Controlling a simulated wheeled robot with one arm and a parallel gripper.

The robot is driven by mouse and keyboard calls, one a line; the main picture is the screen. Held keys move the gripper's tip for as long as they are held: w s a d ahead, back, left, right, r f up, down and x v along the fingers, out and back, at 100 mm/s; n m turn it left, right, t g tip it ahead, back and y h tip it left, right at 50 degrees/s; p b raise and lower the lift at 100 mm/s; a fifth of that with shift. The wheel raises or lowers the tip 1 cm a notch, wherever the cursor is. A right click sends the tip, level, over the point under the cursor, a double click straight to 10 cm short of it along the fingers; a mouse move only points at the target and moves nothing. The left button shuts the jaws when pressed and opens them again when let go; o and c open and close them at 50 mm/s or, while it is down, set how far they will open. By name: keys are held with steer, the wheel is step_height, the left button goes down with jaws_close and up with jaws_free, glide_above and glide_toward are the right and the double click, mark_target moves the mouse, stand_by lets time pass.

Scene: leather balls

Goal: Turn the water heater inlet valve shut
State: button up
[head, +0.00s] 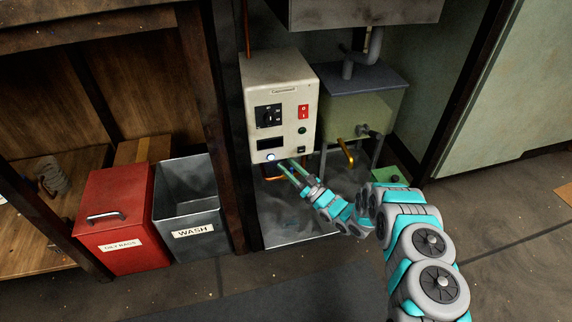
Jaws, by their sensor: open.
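A cream box with a dial, a red switch and a dark display, likely the water heater (286,84), is mounted at the centre of the head view. A copper-orange pipe (272,179) shows under its lower edge. A valve handle cannot be made out clearly there; my gripper may cover it. My gripper (287,168) is open, with its two green-tinted fingers just below the box's lower front edge, near the pipe. Whether they touch anything cannot be told. A brass-coloured lever or pipe (346,152) hangs at the front of a greenish tank (350,116) to the right.
A red lidded bin (113,213) and a grey open bin labelled WASH (188,207) stand at the left, beside a dark wooden post (215,120). A metal sink or hood (350,10) hangs above. A small green box (388,176) is near my arm.

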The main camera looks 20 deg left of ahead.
steer(key=v, duration=0.6)
steer(key=shift+s+d, duration=0.15)
steer(key=shift+d, duration=0.2)
steer(key=shift+f, duration=0.1)
